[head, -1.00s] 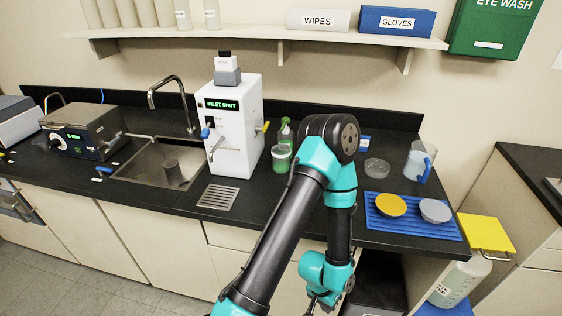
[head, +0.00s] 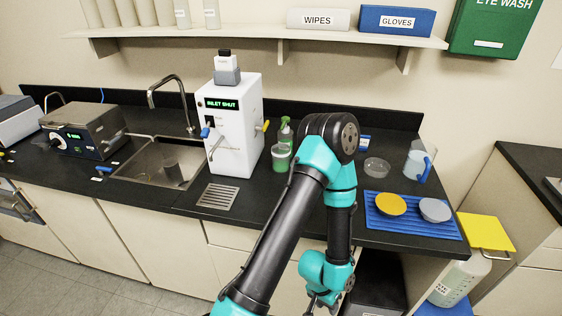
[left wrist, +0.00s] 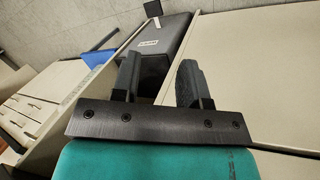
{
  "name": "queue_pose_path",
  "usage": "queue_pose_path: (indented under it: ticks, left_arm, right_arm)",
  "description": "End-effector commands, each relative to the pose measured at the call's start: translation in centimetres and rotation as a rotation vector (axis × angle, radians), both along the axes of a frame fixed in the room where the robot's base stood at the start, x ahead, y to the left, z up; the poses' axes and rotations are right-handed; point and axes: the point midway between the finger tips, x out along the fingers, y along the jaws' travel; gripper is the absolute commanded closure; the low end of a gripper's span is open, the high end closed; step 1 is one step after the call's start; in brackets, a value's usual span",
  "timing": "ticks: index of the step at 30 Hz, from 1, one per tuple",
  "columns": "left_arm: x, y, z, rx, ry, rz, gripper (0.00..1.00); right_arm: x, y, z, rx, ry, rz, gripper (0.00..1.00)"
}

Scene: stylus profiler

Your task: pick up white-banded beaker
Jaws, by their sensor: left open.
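A clear beaker with a pale upper part and green lower part (head: 281,158) stands on the black bench right of the white instrument. At this size I cannot tell which vessel has a white band. My left gripper (head: 320,303) hangs low in front of the bench, below the counter top and away from both vessels. In the left wrist view its two dark fingers (left wrist: 158,72) are apart with nothing between them. No beaker shows in that view. My right gripper is not in view.
The white instrument (head: 232,130) reads "INLET SHUT". A blue-handled jug (head: 414,164), a clear dish (head: 376,167) and a blue mat (head: 400,228) with yellow and grey discs are at the right. A drain grate (head: 218,196) lies near the front edge. My left arm crosses the bench front.

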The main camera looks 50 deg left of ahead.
Motion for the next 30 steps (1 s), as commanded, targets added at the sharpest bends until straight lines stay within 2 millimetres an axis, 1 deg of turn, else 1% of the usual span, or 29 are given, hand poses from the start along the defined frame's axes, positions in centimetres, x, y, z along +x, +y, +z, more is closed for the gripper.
queue_pose_path:
  ticks: [1,2,18,30]
  left_arm:
    - [0.0,0.0,0.0,0.0,0.0,0.0,0.55]
    - [0.0,0.0,0.0,0.0,0.0,0.0,0.52]
    - [-0.01,0.0,0.0,0.0,0.0,0.0,0.0]
    - [0.0,0.01,0.0,0.0,0.0,0.0,0.0]
  right_arm:
    - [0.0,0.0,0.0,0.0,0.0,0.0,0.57]
    - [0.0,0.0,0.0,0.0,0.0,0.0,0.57]
    - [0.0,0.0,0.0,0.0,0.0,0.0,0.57]
    - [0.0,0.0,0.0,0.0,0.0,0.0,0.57]
